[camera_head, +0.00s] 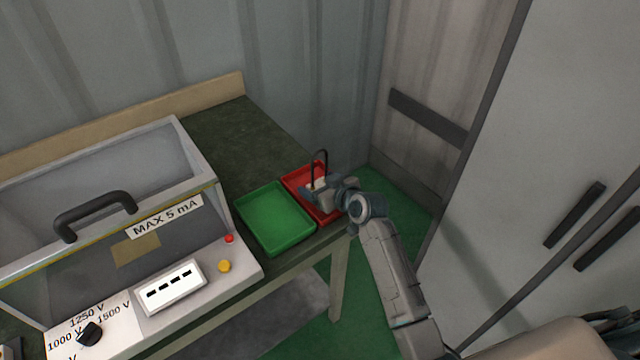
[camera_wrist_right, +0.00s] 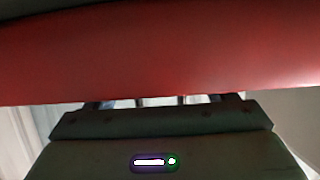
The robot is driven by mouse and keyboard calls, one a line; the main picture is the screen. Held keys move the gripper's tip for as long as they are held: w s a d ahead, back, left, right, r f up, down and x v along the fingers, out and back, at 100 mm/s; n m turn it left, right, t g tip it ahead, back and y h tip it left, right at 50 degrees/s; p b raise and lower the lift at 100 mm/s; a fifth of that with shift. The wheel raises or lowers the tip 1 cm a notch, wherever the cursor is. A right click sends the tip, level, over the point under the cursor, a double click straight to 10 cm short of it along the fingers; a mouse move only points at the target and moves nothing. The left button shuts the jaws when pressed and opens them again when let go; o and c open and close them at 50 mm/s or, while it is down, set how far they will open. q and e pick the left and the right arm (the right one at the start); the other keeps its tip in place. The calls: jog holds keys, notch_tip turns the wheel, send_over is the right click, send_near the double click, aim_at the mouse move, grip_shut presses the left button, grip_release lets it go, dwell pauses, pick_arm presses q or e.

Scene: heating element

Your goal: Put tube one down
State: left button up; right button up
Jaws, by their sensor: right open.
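From this view I cannot tell whether the tube touches the fingers or the tray floor. In the right wrist view the red tray (camera_wrist_right: 160,55) fills the upper part, close to the gripper, and the fingertips are mostly hidden. My left gripper is not in view.
An empty green tray (camera_head: 275,218) lies left of the red one. A grey test box with a black handle (camera_head: 95,212) stands further left on the bench. The dark bench top (camera_head: 245,140) behind the trays is clear. Tall grey cabinets (camera_head: 540,180) stand at right.

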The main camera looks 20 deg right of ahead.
jog(key=b+v, duration=0.1)
jog(key=v, duration=1.1)
jog(key=shift+b, duration=0.3)
jog(key=s+d+f+m+g+h, duration=0.1)
jog(key=s+d+f+g+h, duration=0.2)
jog(key=s, duration=0.7)
jog(key=s+f+m+g+h, duration=0.1)
jog(key=s+f+g, duration=0.25)
jog(key=s, duration=0.65)
jog(key=s+d+f+m+g+h, duration=0.1)
jog(key=s+d+f+g, duration=0.3)
jog(key=s, duration=0.6)
jog(key=s+a+f+x, duration=0.1)
jog(key=s+x, duration=0.2)
jog(key=x, duration=1.2)
jog(key=s+x, duration=0.3)
jog(key=x, duration=1.2)
jog(key=s+d+f+g, duration=0.1)
jog(key=s+f, duration=1.6)
jog(key=f, duration=0.1)
jog(key=shift+d+f+m, duration=0.2)
jog(key=shift+d+m, duration=0.1)
